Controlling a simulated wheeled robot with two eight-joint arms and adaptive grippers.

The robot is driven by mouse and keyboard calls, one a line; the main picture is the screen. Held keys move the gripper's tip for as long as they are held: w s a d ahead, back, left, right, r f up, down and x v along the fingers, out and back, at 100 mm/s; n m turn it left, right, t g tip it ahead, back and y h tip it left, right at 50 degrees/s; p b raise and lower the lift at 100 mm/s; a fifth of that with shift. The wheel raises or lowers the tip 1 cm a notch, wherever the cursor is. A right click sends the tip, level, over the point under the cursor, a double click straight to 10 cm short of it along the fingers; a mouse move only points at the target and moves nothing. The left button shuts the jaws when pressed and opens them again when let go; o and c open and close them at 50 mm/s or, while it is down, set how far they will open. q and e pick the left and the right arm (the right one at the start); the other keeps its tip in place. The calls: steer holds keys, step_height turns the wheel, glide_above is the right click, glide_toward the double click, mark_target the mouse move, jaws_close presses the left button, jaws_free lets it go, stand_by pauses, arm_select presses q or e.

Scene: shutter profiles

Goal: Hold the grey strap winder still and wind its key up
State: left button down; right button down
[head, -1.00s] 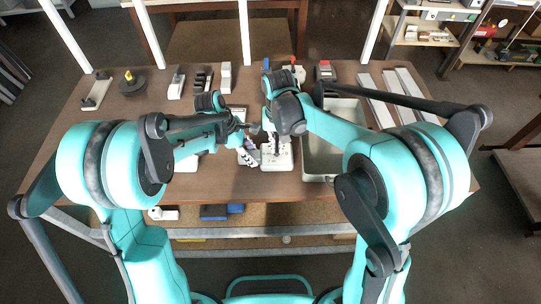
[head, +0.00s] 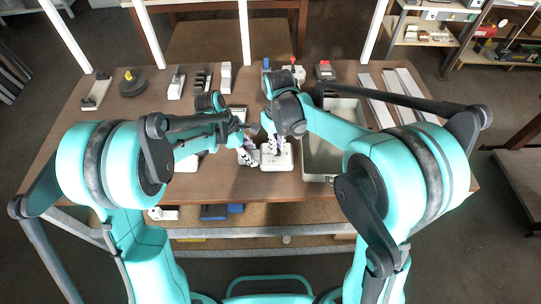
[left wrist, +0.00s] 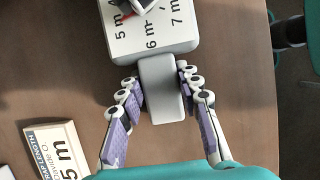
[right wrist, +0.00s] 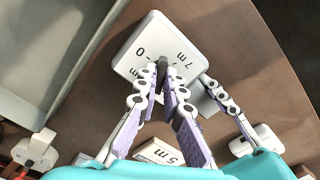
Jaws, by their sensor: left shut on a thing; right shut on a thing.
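The strap winder (head: 283,163) stands on the table's front half, a pale dial box marked in metres. Its grey tab (left wrist: 162,92) points toward my left wrist camera. My left gripper (left wrist: 158,82) is shut on this tab, one finger on each side; it also shows in the head view (head: 248,153). My right gripper (right wrist: 164,78) is shut on the dark key at the middle of the dial (right wrist: 150,38), above the box. The fingers hide most of the key and part of the markings. The dial's pointer is mostly hidden; a bit of red shows in the left wrist view.
A card reading 5 m (left wrist: 58,150) lies on the table beside the winder. A grey metal tray (head: 312,160) stands close on the right. Pale slats (head: 405,95) lie beyond it. Several small fixtures line the table's back. The front strip of table is clear.

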steer(key=c, duration=1.7)
jaws_free()
steer(key=shift+r, duration=0.1)
steer(key=shift+r, duration=2.95)
arm_select(q)
steer(key=c, duration=1)
jaws_free()
